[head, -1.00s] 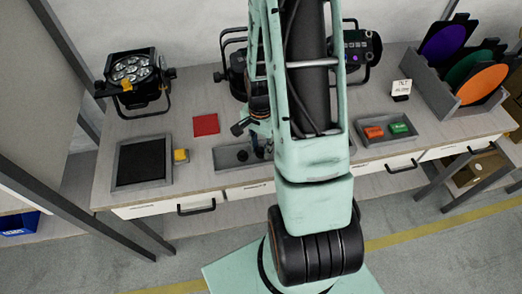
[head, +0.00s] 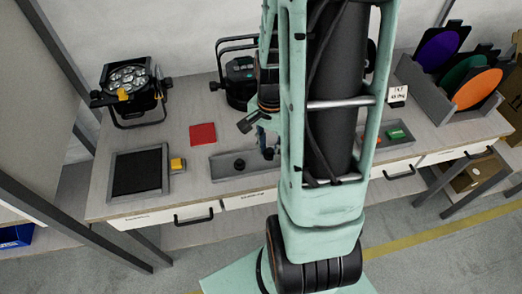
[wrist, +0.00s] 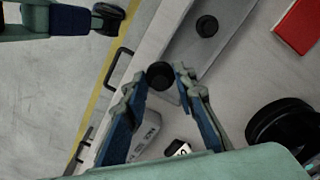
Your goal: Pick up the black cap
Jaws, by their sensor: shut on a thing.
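My gripper (wrist: 158,80) is shut on a round black cap (wrist: 160,76), which sits between its fingertips in the wrist view. A second black cap (wrist: 207,26) lies in the grey tray (wrist: 222,50), apart from the fingers. In the head view that cap (head: 239,164) rests in the same shallow tray (head: 222,173) at the front of the bench. My gripper is mostly hidden behind my arm in the head view. How high the held cap is above the tray is hard to tell.
A red square (head: 202,134) lies behind the tray. A black-padded tray (head: 137,174) and a yellow block (head: 177,164) are to the left. A par can (head: 130,80) stands back left, another (head: 237,82) behind the tray. Coloured discs (head: 440,48) stand in a rack at right.

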